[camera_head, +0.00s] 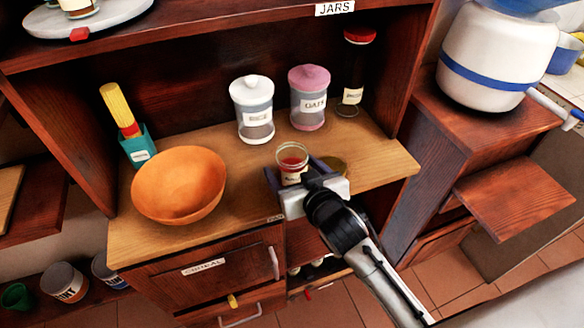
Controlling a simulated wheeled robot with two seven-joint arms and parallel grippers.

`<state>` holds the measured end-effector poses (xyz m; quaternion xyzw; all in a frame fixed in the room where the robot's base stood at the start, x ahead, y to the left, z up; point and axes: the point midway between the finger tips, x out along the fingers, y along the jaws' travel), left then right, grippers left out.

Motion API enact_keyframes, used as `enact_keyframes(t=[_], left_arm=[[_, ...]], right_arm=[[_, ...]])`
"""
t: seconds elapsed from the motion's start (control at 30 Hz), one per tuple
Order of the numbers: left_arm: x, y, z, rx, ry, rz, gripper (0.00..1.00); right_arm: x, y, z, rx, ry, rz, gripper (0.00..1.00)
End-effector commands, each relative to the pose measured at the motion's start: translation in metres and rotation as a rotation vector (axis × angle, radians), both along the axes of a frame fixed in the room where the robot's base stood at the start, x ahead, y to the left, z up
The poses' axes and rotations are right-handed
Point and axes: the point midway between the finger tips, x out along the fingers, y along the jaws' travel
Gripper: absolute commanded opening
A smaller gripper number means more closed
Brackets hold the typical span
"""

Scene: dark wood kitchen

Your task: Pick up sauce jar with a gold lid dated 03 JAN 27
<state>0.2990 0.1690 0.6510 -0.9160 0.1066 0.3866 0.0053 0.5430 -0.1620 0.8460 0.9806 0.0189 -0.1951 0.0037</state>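A small glass jar (292,161) with red contents and a pale label stands at the front of the wooden shelf in the head view. Its top shows as a clear rim, and the label's date is too small to read. My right gripper (294,176) reaches in from the lower right, with one finger on each side of this jar. I cannot tell whether the fingers touch it. A dull gold round shape (335,163), possibly a lid, shows just behind the gripper and is partly hidden by it. My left gripper is not in view.
An orange bowl (179,185) stands at the left, near a teal holder (138,148). White (253,108) and pink (309,98) canisters and a dark red-capped bottle (356,72) stand behind the jar. The upper shelf board (210,35) overhangs them.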

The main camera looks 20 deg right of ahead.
Motion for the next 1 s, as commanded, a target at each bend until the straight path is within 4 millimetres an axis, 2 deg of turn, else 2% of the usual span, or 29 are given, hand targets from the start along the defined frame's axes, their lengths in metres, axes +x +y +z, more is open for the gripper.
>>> enact_keyframes(t=[0.27, 0.6, 1.0], left_arm=[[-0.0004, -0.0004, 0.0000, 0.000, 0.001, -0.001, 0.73], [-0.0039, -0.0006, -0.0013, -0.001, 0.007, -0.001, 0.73], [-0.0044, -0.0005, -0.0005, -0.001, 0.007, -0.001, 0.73]], right_arm=[[0.0036, 0.0004, -0.0018, -0.001, 0.000, 0.001, 0.74], [0.0032, 0.0004, -0.0019, -0.001, 0.001, 0.001, 0.18], [0.0040, 0.0006, 0.0035, 0.001, -0.004, 0.001, 0.17]])
